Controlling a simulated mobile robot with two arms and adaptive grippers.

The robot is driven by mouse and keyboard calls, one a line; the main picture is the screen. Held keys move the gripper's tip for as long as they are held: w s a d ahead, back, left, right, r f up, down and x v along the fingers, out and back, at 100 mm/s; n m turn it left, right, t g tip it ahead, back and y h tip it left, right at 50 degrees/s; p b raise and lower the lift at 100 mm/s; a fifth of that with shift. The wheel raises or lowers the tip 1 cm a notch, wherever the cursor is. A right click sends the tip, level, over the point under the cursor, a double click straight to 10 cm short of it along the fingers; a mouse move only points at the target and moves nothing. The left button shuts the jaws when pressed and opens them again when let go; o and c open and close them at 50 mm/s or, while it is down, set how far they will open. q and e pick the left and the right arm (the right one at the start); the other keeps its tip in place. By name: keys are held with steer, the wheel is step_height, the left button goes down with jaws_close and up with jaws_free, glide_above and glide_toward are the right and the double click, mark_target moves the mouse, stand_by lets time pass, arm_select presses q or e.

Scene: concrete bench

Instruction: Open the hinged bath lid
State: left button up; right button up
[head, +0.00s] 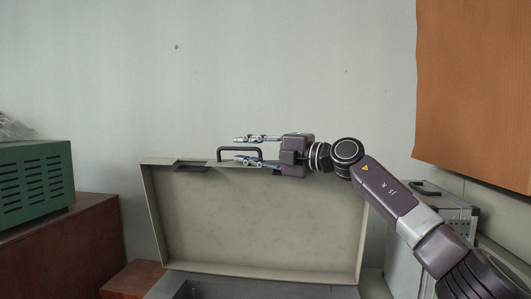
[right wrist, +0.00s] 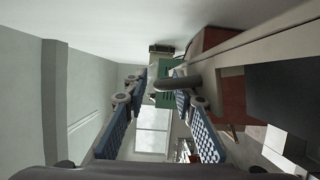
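The bath lid (head: 265,220) stands raised and roughly upright in the head view, its pale hollow inner side facing me. A dark handle (head: 225,150) sits at its top edge; it also shows in the right wrist view (right wrist: 176,84). My right gripper (head: 250,149) is at the top edge, fingers spread apart, one above and one low beside the handle. In the right wrist view the fingers (right wrist: 160,115) are apart, with the handle between them, nearer the right finger. Only a strip of the bath (head: 205,287) shows below the lid. My left gripper is out of view.
A green vented box (head: 35,183) stands on a red-brown cabinet (head: 60,245) at the left. An orange-brown board (head: 475,90) hangs at the upper right. A grey metal case (head: 455,215) stands behind my right arm. The wall above the lid is clear.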

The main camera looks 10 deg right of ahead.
steer(key=v, duration=1.1)
steer(key=shift+d, duration=0.15)
steer(key=shift+s+f, duration=0.15)
